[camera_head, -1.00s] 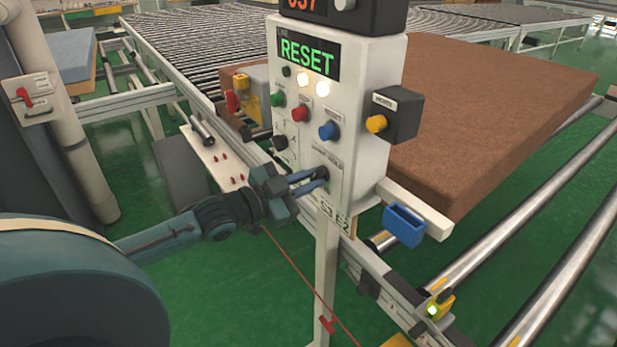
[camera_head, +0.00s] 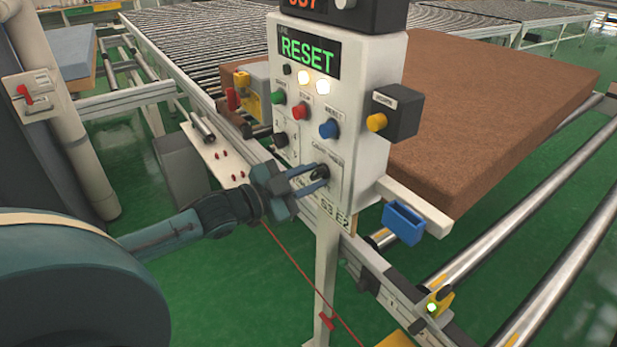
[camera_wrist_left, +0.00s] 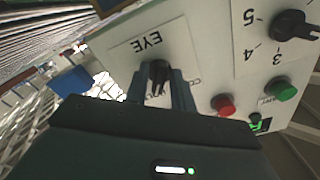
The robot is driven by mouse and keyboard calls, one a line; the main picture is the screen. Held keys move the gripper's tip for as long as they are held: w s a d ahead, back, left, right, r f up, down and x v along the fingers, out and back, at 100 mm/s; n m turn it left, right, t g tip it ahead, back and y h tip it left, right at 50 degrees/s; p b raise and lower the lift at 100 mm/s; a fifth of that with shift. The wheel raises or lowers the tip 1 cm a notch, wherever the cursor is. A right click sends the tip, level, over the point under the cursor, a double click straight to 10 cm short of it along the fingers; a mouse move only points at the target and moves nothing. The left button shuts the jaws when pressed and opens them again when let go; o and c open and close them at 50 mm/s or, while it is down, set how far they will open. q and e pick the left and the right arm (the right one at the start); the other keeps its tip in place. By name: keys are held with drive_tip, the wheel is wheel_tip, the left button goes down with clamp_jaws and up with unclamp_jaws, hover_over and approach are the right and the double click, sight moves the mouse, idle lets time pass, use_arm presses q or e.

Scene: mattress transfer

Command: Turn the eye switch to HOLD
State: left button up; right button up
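The eye switch (camera_head: 322,171) is a black knob low on the front of the white control box (camera_head: 362,130). In the left wrist view the knob (camera_wrist_left: 158,74) sits beside the printed word EYE, its grip bar roughly in line with the fingers. My left gripper (camera_head: 315,178) reaches it from the left. Its two blue-grey fingers (camera_wrist_left: 162,90) are apart, one on each side of the knob, with a gap around the bar. They look open; contact at the knob's collar is hard to tell. My right gripper is not in view.
The box shows RESET in green and carries green, red and blue buttons (camera_head: 329,129). A black side box with a yellow button (camera_head: 377,122) sticks out right. A brown mattress (camera_head: 490,130) lies behind on the rollers. A red cord (camera_head: 295,268) runs below my gripper.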

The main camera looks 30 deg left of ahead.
use_arm(q)
drive_tip(key=shift+o, duration=0.8)
drive_tip(key=shift+s, duration=0.1)
drive_tip(key=shift+s+a+f, duration=0.1)
drive_tip(key=shift+s+a, duration=0.2)
drive_tip(key=shift+s, duration=0.3)
drive_tip(key=v, duration=1.1)
drive_tip(key=shift+s+p, duration=0.3)
drive_tip(key=shift+s, duration=0.05)
drive_tip(key=shift+a, duration=0.1)
